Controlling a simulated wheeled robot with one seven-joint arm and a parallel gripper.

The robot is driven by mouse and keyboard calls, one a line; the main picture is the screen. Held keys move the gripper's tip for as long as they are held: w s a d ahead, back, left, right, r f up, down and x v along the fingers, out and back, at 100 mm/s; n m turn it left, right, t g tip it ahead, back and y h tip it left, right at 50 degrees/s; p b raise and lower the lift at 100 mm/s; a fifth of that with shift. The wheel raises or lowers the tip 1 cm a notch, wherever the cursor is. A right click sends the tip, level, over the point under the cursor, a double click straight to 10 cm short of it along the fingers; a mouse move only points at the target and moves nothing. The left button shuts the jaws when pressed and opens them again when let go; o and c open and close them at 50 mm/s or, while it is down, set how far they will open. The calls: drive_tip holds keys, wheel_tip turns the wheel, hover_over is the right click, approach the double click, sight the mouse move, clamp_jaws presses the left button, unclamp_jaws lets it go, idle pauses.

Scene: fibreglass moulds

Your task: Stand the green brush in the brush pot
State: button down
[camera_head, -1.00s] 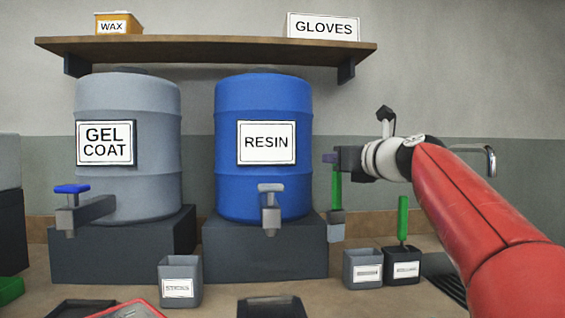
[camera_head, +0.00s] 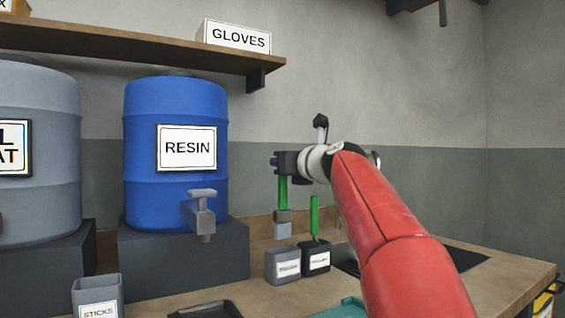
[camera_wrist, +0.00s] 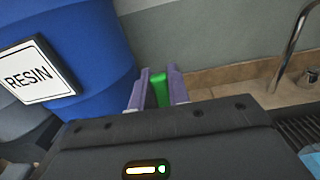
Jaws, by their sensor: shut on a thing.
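My gripper (camera_head: 279,163) is shut on the green brush (camera_head: 282,194) by its handle. The brush hangs upright, with its grey ferrule and pale bristles downward. In the wrist view, my gripper's purple fingers (camera_wrist: 157,92) stand either side of the green handle (camera_wrist: 159,89). In the head view, the bristle end shows just above the rim of a grey pot (camera_head: 275,270); I cannot tell whether it is directly over the pot or behind it. The grey pot's label is too small to read. Beside it, a black pot (camera_head: 325,263) holds another green-handled tool (camera_head: 315,214).
The blue resin drum (camera_head: 175,130) stands on a dark block (camera_head: 180,262) left of the brush. A sticks pot (camera_head: 98,290) and a dark tray (camera_head: 213,309) are at the front. A sink (camera_head: 465,258) lies behind my arm, with bare worktop (camera_head: 500,285) to the right.

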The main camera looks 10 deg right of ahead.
sight(284, 200)
drive_tip(key=shift+f+b, duration=3.15)
drive_tip(key=shift+f, duration=1.2)
drive_tip(key=c, duration=1.3)
unclamp_jaws()
drive_tip(key=shift+o, duration=0.2)
drive_tip(key=b+v, duration=0.1)
drive_tip(key=v, duration=0.7)
